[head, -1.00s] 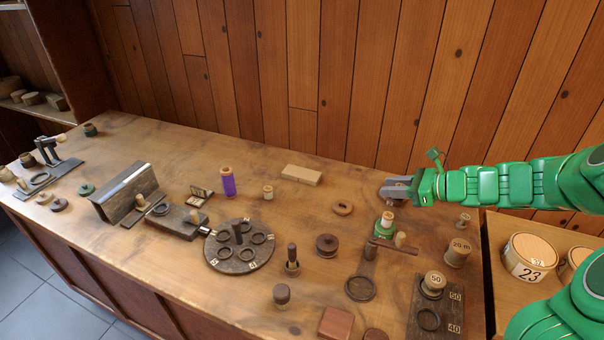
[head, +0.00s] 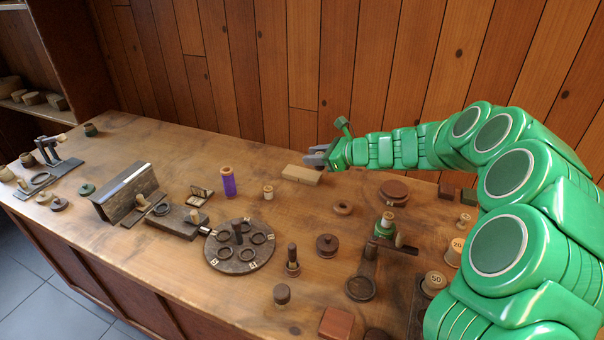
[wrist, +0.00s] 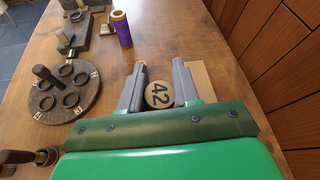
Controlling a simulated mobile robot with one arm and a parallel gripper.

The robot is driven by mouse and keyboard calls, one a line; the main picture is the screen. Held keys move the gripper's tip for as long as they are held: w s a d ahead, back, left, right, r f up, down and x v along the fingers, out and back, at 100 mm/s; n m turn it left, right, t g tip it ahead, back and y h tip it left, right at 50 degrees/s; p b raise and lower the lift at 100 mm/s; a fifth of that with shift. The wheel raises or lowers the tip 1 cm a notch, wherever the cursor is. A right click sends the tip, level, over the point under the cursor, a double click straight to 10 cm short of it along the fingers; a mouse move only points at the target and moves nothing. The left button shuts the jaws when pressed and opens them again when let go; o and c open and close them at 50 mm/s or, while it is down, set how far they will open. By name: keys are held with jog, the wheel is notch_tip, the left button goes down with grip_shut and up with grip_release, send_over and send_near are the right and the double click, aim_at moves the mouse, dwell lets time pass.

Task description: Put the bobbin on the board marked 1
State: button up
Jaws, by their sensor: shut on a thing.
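My gripper (head: 318,156) is over the back of the bench, near a pale wooden block. In the wrist view its two grey fingers (wrist: 158,72) are shut on a bobbin with a round pale top marked 42 (wrist: 159,95). The bobbin's lower part is hidden, and it does not show in the head view. A dark round board (head: 222,256) lies to the left and nearer the front. It has a centre post, several ring seats and small pale number tags, too small to read surely. It also shows at the left of the wrist view (wrist: 43,108).
A purple spool (head: 228,182) and a small pale spool (head: 268,192) stand between my gripper and the round board. The pale block (head: 302,175) lies beneath my gripper.

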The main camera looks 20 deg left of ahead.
jog(key=a, duration=0.3)
send_over(298, 171)
jog(key=shift+f, duration=6.35)
jog(key=o, duration=1)
jog(key=shift+f, duration=0.1)
